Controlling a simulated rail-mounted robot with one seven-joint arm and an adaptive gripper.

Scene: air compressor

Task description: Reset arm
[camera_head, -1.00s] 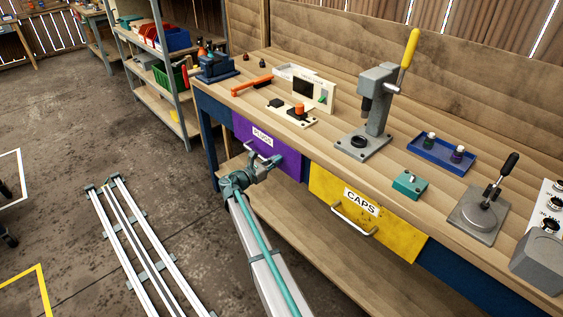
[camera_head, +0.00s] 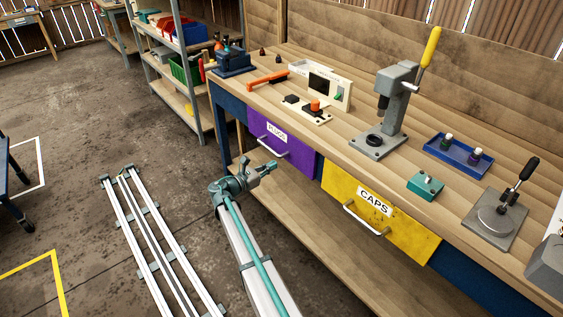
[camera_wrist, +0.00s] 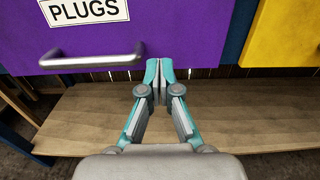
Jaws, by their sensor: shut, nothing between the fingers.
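My gripper (camera_head: 272,166) is shut and empty, in front of the workbench at about the height of the drawers. In the wrist view my gripper (camera_wrist: 159,68) has its fingertips together, just right of the handle (camera_wrist: 95,60) of the purple PLUGS drawer (camera_wrist: 190,35). The fingers are not around the handle. In the head view the purple drawer (camera_head: 300,155) looks shut, and a small gap shows between its handle (camera_head: 274,152) and my fingertips. The yellow CAPS drawer (camera_head: 400,228) is to the right.
On the workbench (camera_head: 345,140) stand a press with a yellow lever (camera_head: 395,105), a blue tray (camera_head: 433,155), a teal block (camera_head: 425,186) and a black-handled lever tool (camera_head: 497,218). A wooden lower shelf (camera_head: 330,225) lies below the drawers.

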